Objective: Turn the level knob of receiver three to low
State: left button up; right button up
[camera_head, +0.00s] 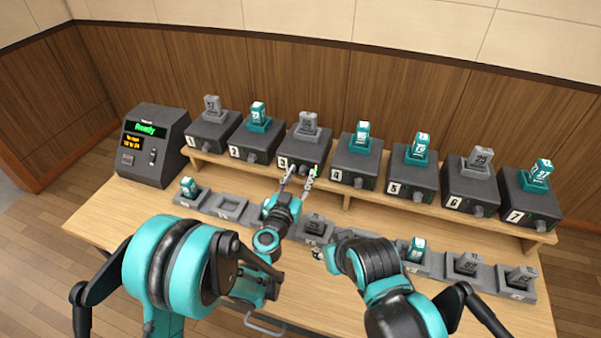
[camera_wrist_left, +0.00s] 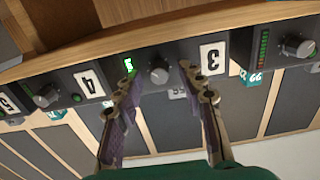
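Receiver three (camera_head: 316,150) is a dark box on the wooden shelf, with a grey handset on top. Its number plate (camera_wrist_left: 213,59) appears upside down in the left wrist view. Its round level knob (camera_wrist_left: 158,73) sits between that plate and a lit green indicator (camera_wrist_left: 129,65). My left gripper (camera_head: 301,177) is at the front of receiver three. In the left wrist view its two fingers (camera_wrist_left: 161,82) are apart, one on each side of the knob; contact is not visible. My right gripper (camera_head: 319,254) is low over the table; its fingers are too small to read.
Receiver two (camera_head: 249,145) and receiver four (camera_head: 353,170) stand close on either side. A console (camera_head: 149,150) with a green "Ready" display is at the left. Grey cradles, some holding handsets, line the table (camera_head: 120,205) below the shelf.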

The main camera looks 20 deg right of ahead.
pick_arm(q)
grip_shut()
